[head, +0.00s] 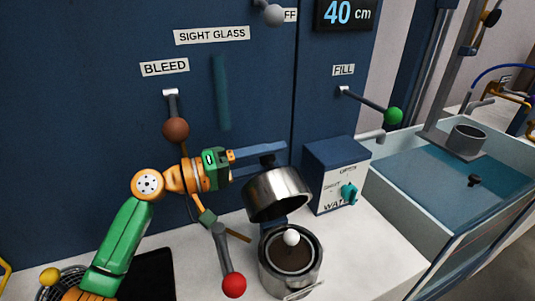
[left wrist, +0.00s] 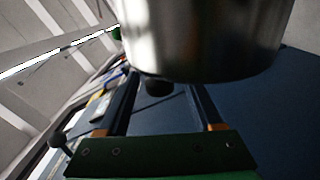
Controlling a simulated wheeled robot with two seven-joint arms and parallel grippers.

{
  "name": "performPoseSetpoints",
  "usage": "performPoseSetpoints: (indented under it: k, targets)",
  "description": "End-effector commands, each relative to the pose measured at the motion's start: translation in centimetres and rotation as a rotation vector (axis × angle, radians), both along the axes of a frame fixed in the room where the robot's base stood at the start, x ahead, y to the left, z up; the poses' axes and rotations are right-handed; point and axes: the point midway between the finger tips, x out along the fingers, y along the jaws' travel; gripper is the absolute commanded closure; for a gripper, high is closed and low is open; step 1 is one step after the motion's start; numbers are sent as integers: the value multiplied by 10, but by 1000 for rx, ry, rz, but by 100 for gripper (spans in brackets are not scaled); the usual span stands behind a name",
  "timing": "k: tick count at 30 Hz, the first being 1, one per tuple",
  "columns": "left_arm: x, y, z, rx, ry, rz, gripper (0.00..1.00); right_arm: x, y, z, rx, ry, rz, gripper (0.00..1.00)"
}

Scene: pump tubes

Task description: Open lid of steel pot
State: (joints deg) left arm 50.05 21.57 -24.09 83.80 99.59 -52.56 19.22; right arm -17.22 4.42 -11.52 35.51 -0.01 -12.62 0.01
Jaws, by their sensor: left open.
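The steel pot (head: 290,277) stands on the white counter with its mouth uncovered, showing dark brown inside. Its shiny steel lid (head: 277,197) is up and tilted above the pot's back edge. The lid's dark knob (head: 267,160) points up and back. My left gripper (head: 272,156) is open, with its blue fingers reaching past the knob on either side. In the left wrist view the knob (left wrist: 158,88) sits between the open fingers, with a visible gap to each. The lid (left wrist: 205,40) fills the top there. My right gripper is not in view.
A red-knobbed lever (head: 233,284) stands left of the pot, and a white ball (head: 291,237) shows at its mouth. A blue box with a teal tap (head: 348,193) is at the right, beside a sink basin (head: 405,205). The blue panel (head: 120,120) with levers rises behind.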

Motion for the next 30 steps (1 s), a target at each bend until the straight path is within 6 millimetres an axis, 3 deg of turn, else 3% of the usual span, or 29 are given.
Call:
performPoseSetpoints:
  k: [3, 10, 11, 30]
  targets:
    - [0, 0, 0, 0, 0, 0, 35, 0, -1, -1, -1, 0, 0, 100]
    - [0, 0, 0, 0, 1, 0, 98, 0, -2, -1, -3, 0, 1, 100]
    - [0, 0, 0, 0, 1, 0, 100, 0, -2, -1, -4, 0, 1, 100]
    - [0, 0, -1, 0, 2, -1, 100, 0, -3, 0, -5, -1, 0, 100]
